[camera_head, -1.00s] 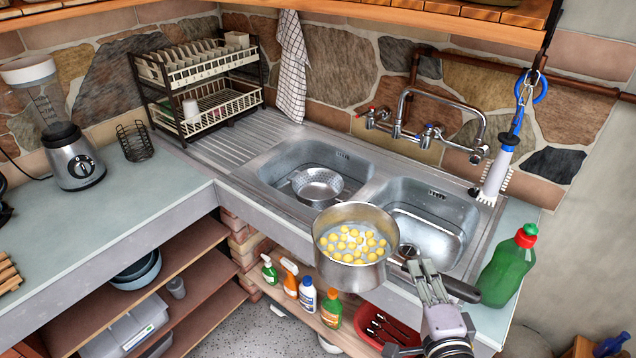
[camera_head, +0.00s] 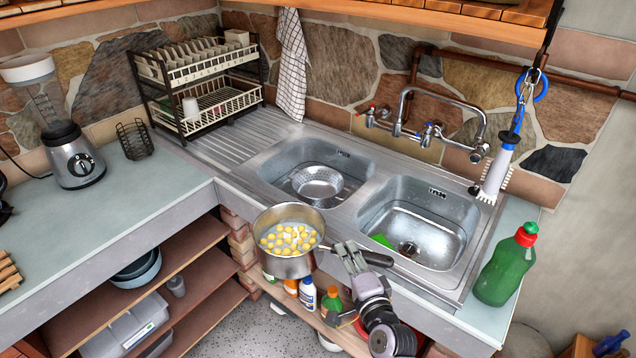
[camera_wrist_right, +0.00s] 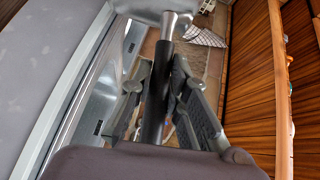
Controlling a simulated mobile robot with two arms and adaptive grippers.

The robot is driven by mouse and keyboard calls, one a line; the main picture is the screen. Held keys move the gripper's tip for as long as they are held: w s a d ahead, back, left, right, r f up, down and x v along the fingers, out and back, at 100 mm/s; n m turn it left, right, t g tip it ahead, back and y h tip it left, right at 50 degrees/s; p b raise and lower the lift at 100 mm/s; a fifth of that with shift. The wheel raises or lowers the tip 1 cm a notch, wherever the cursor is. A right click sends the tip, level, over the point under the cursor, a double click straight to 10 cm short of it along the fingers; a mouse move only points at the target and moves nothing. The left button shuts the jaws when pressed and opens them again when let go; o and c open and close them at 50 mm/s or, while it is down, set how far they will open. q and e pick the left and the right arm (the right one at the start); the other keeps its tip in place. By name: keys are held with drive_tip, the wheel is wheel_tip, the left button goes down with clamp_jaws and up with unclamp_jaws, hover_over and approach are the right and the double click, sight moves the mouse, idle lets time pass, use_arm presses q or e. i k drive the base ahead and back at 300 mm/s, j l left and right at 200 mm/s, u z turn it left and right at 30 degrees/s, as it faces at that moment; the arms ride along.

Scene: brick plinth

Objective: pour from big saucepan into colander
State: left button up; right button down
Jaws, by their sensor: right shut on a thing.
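The big saucepan (camera_head: 286,266) is a steel pot holding several yellow balls in cloudy liquid. It is upright, held in front of the left sink's front edge. My right gripper (camera_head: 350,250) is shut on its dark handle; the handle (camera_wrist_right: 157,95) also runs between the fingers in the right wrist view. The colander (camera_head: 318,182) is a small steel bowl with holes in the left sink basin, behind the saucepan and slightly to its right. My left gripper is not in view.
The right basin (camera_head: 412,228) holds a green item (camera_head: 382,241). A tap (camera_head: 440,122) stands behind the basins. A dish rack (camera_head: 200,85) stands at the back left.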

sight(318, 187)
drive_tip(key=i+j, duration=0.25)
drive_tip(key=i, duration=0.2)
drive_tip(key=i+j, duration=0.25)
drive_tip(key=i, duration=0.25)
